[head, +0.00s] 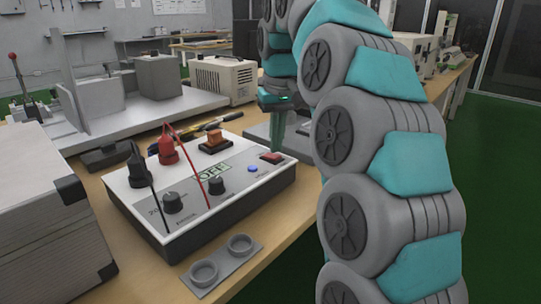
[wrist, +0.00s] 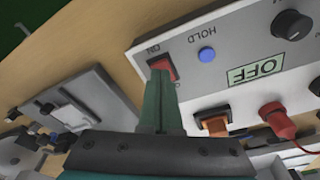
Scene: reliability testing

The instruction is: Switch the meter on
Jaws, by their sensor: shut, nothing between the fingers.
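The meter (head: 228,193) is a white-topped box with a dark body on the wooden bench in the head view. Its display reads OFF (wrist: 258,68) in the wrist view. The red rocker switch (head: 271,157) is at its far right corner, beside an ON label, and also shows in the wrist view (wrist: 163,67). My gripper (head: 277,148) points down with its teal fingers shut and empty. The fingertips (wrist: 160,75) are right at the red switch and cover part of it. I cannot tell whether they touch it.
Black (head: 138,165) and red (head: 168,148) plugs with leads stand on the meter, with an orange block (head: 213,141) beside them. A blue HOLD button (head: 252,169) is near the switch. A grey two-ring holder (head: 223,262) lies in front. A grey case (head: 45,220) stands left.

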